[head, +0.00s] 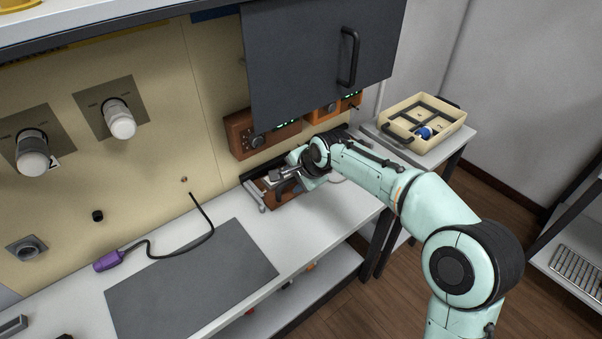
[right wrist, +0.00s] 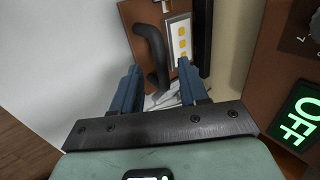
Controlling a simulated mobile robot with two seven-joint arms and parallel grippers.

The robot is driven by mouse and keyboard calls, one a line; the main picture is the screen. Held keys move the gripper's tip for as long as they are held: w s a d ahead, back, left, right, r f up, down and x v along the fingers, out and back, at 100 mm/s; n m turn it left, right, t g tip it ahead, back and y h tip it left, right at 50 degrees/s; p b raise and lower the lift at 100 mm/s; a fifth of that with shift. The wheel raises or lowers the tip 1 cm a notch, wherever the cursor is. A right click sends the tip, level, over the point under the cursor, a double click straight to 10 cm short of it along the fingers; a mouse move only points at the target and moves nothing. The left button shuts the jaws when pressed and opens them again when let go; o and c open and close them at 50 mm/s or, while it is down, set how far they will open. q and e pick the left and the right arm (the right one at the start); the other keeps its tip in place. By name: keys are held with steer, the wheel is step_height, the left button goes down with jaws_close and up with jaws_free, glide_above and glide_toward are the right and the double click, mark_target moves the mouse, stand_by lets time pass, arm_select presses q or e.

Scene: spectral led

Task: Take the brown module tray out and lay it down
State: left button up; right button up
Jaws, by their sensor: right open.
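The brown module tray (head: 283,198) sits on the white counter against the back panel, partly hidden by my right gripper. In the right wrist view the brown tray (right wrist: 133,22) has a curved black handle (right wrist: 150,45) and a white label strip with yellow squares (right wrist: 181,40). My right gripper (head: 275,179) is over the tray. In the right wrist view the open right gripper (right wrist: 160,72) has its blue fingers spread, with the lower part of the handle showing between them. I cannot tell whether they touch it. My left gripper is out of view.
Brown instrument boxes (head: 262,138) are on the wall just behind. A raised dark cabinet door (head: 310,65) hangs above. A grey mat (head: 190,283) lies clear on the counter, with a purple connector (head: 107,261) beside it. A cream tray (head: 445,120) stands on the right-hand table.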

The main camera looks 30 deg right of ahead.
mark_target(290, 182)
steer(key=shift+x, duration=2.25)
steer(key=shift+r, duration=0.1)
jaws_close()
steer(key=shift+s+b, duration=0.1)
steer(key=shift+b, duration=0.25)
